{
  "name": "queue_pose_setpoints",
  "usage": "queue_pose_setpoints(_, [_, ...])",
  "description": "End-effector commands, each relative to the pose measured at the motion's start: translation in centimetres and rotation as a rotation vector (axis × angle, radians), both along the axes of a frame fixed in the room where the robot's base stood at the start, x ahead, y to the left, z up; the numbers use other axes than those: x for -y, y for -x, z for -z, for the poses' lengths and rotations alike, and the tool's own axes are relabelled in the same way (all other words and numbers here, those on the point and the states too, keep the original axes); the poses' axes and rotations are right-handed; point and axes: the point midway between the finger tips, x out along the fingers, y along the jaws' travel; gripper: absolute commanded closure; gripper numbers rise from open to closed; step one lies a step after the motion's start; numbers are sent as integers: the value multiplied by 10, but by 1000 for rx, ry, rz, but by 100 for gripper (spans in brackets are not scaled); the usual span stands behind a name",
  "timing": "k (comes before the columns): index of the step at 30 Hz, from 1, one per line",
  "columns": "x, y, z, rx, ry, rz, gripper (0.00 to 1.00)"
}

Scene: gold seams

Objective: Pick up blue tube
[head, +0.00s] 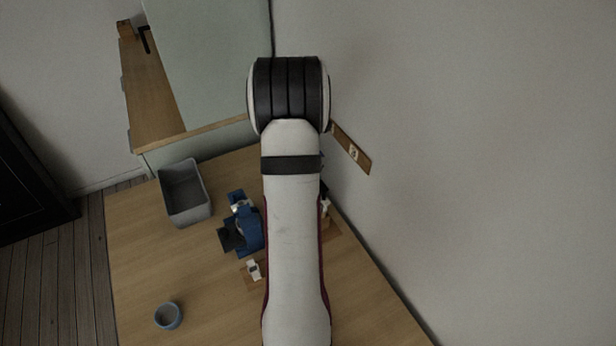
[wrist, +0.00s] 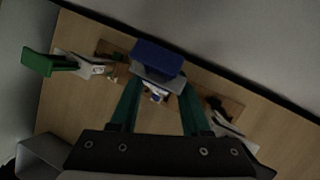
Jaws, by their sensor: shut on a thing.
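In the wrist view, the green fingers of my gripper (wrist: 158,88) reach up to a blue, block-like piece (wrist: 157,57) with a pale grey lower face. It spans the gap between the fingertips and looks held there; I take it for the blue tube. Small white and blue parts show below it between the fingers. In the head view, my arm hides the middle of the table. A blue body with dark parts (head: 248,228) shows left of the arm, and I cannot tell what it is. A small round blue hollow piece (head: 168,315) stands apart at the front left.
A grey bin (head: 185,193) stands at the table's back left. White fittings on wooden plates (head: 254,271) lie near the arm. A green piece (wrist: 48,63) shows at left in the wrist view. A wall borders the table's right side. The front left is mostly clear.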

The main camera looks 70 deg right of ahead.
Motion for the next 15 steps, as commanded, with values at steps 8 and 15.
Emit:
queue_pose_setpoints(8, [0, 1, -6, 0, 0, 3, 100])
queue_pose_setpoints(15, [1, 0, -44, 0, 3, 2, 100])
